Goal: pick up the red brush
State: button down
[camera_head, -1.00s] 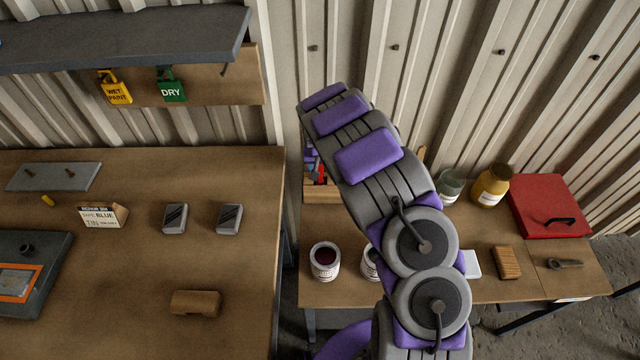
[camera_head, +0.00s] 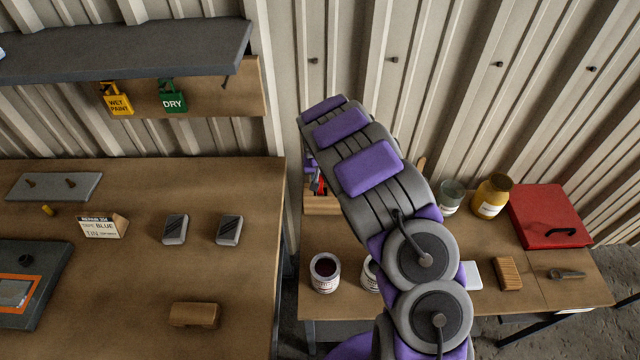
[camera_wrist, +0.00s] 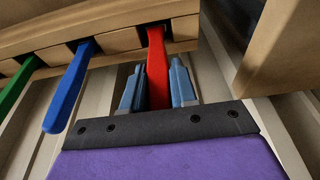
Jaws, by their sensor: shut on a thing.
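The red brush (camera_wrist: 157,52) has its handle sticking out of a slot in a wooden rack (camera_wrist: 185,27) in the wrist view. My gripper (camera_wrist: 157,85) is shut on this red handle, one blue-grey finger on each side. The brush's far end is hidden in the rack. A blue handle (camera_wrist: 70,88) and a green handle (camera_wrist: 18,85) stick out of slots to the left. In the head view a bit of red (camera_head: 319,186) shows beside my arm, which hides the gripper.
A larger bench (camera_head: 120,290) stands left. A corrugated wall is behind.

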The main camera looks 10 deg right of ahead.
notch_tip(320, 180, up, 18)
jog(key=p, duration=0.3)
dwell(0.3)
dwell(2.3)
